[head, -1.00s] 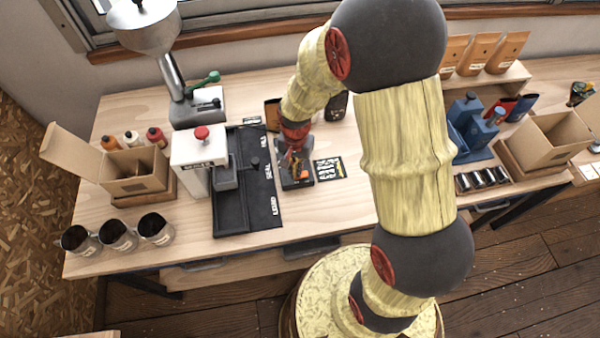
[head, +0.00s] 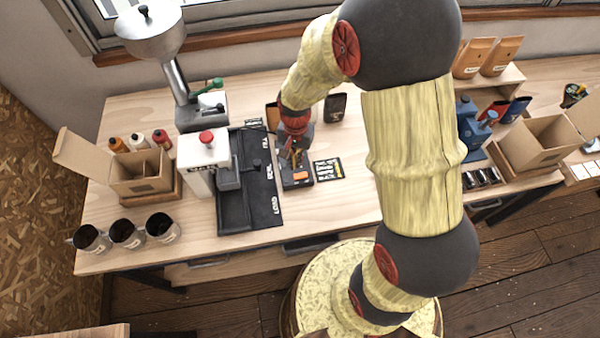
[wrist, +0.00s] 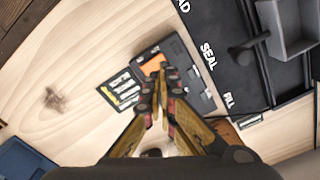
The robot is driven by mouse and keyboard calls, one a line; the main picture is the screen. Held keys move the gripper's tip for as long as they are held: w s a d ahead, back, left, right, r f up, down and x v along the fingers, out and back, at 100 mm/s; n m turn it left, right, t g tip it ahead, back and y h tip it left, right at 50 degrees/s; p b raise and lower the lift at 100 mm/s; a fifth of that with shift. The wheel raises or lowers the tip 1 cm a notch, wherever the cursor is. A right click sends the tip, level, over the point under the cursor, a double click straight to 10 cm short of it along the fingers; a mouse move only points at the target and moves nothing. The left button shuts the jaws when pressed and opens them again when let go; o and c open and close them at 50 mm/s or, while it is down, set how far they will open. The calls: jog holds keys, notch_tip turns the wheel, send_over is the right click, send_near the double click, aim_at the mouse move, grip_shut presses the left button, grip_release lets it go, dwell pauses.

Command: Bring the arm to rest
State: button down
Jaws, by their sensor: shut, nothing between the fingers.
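My gripper (head: 296,155) points down over the table, just above a small dark device with an orange patch (head: 301,176). In the wrist view my gripper (wrist: 160,93) has its fingertips together and nothing shows between them. The dark device (wrist: 190,70) lies beneath and beyond the fingertips there. I cannot tell the exact gap between the fingertips and the device. My arm is bent and raised over the right middle of the table.
A black mat (head: 250,205) with a white sealing machine (head: 200,165) lies just left of my gripper. A label card (head: 328,169) lies right of the device. A dark pouch (head: 335,107) stands behind. Bare table (head: 350,205) is at front right.

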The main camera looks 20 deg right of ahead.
dwell(0.5)
jog(key=shift+s+n, duration=0.25)
jog(key=shift+n, duration=0.15)
jog(key=s+r+n+t+b, duration=0.2)
jog(key=s+r+n+b, duration=0.1)
jog(key=s+r, duration=0.5)
jog(key=s+r+n+t+b, duration=0.3)
jog(key=s+r, duration=0.5)
jog(key=r, duration=0.5)
jog(key=shift+n+t+b, duration=0.3)
jog(key=shift+n+b, duration=0.4)
jog(key=shift+b, duration=0.4)
jog(key=c, duration=2.6)
grip_release()
jog(key=shift+r, duration=0.2)
